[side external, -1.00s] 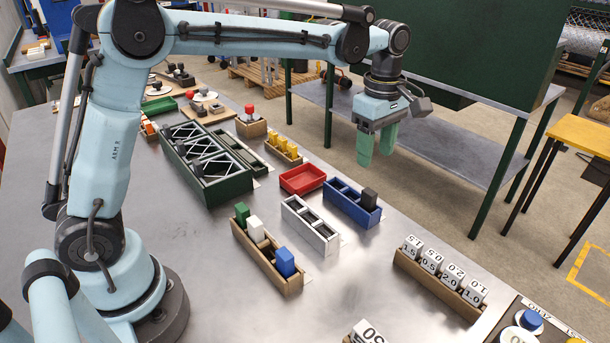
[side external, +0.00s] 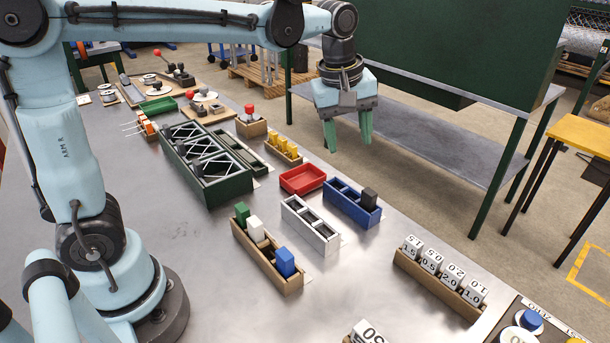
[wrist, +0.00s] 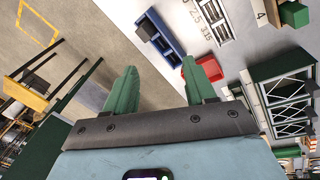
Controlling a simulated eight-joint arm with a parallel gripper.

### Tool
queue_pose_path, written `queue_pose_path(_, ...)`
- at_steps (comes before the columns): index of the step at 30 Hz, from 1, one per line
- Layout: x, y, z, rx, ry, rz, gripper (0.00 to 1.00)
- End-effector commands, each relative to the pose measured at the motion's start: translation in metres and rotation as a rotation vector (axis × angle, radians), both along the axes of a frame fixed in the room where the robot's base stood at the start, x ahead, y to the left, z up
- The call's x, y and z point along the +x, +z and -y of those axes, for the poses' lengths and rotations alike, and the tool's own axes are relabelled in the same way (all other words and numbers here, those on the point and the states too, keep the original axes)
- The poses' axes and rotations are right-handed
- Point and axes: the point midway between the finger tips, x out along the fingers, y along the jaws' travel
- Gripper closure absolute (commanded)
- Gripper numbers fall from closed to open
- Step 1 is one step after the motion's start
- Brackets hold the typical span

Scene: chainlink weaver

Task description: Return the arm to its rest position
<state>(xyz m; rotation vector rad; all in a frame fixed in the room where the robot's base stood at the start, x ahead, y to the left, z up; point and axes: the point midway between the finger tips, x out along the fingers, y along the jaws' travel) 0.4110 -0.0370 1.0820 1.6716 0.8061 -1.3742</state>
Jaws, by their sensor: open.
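My gripper (side external: 348,138) hangs in the air above the far edge of the metal table, fingers pointing down. Its two green fingers are apart with nothing between them. In the wrist view my gripper (wrist: 165,85) is also empty, with floor and table edge beyond the fingers. The blue tray (side external: 345,209) and red tray (side external: 290,188) stand on the table below, clear of the fingers.
A wooden tray (side external: 264,265) holds green, white and blue blocks. A white slotted tray (side external: 318,238), a dark green rack (side external: 205,189) and a holder of numbered blocks (side external: 465,299) stand on the table. A green-framed bench (side external: 440,130) is behind the gripper.

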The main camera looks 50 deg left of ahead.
Motion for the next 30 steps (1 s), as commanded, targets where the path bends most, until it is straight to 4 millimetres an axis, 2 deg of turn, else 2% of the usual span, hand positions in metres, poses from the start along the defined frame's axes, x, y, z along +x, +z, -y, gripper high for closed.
queue_pose_path(1, -0.012, 0.000, -0.005, 0.015, -0.071, 0.032, 0.45)
queue_pose_path(8, -0.058, -0.008, -0.020, 0.129, -0.431, 0.181, 0.45)
queue_pose_path(15, -0.100, -0.031, -0.031, 0.305, -0.773, 0.315, 0.45)
queue_pose_path(21, -0.118, -0.049, -0.036, 0.421, -0.947, 0.373, 0.45)
queue_pose_path(30, -0.121, -0.053, -0.037, 0.454, -0.995, 0.385, 0.45)
